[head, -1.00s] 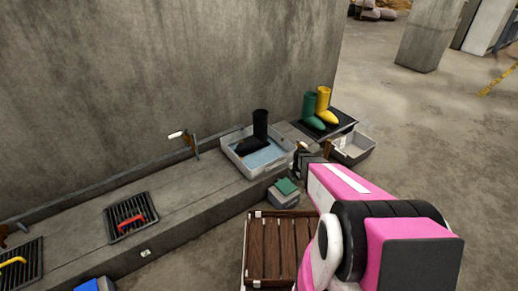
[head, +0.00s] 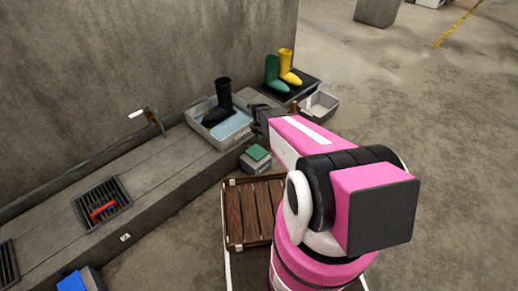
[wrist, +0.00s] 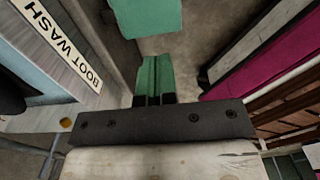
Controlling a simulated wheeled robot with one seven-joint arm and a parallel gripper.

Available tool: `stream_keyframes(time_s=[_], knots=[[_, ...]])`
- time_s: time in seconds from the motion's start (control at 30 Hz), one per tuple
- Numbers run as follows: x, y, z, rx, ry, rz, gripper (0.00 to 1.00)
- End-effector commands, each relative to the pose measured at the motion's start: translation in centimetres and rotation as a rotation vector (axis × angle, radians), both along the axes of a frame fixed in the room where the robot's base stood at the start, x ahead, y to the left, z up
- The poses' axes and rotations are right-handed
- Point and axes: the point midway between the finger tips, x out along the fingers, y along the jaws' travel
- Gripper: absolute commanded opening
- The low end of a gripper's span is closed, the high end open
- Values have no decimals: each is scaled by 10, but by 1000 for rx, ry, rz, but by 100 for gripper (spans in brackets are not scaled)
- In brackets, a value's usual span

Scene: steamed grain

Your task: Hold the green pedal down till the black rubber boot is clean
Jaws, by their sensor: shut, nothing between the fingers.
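The black rubber boot (head: 223,95) stands upright in a grey tray (head: 204,136) with a pale blue bottom, on the concrete ledge. I cannot tell how clean it is. The green pedal (head: 257,152) is on a small grey box on the floor, in front of the tray. It also shows as a flat green plate in the wrist view (wrist: 147,17). My gripper (head: 257,117) is shut and empty, above the pedal in the head view. In the wrist view its greenish fingertips (wrist: 155,70) show a gap to the pedal.
A wooden slatted platform (head: 254,212) stands close below my arm. A BOOT WASH label (wrist: 62,42) is at the left in the wrist view. Green boots (head: 272,72) and yellow boots (head: 287,66) stand further back. A blue pedal (head: 72,281) is at lower left.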

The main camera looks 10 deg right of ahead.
Motion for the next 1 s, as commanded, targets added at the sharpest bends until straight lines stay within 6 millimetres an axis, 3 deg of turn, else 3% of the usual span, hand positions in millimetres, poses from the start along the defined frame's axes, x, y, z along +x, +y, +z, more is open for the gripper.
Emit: stream_keyframes(time_s=[0.17,0.7,1.0], knots=[[1,0,-19,0,1,0,0],[1,0,-115,0,1,0,0],[0,0,-138,0,0,0,0]])
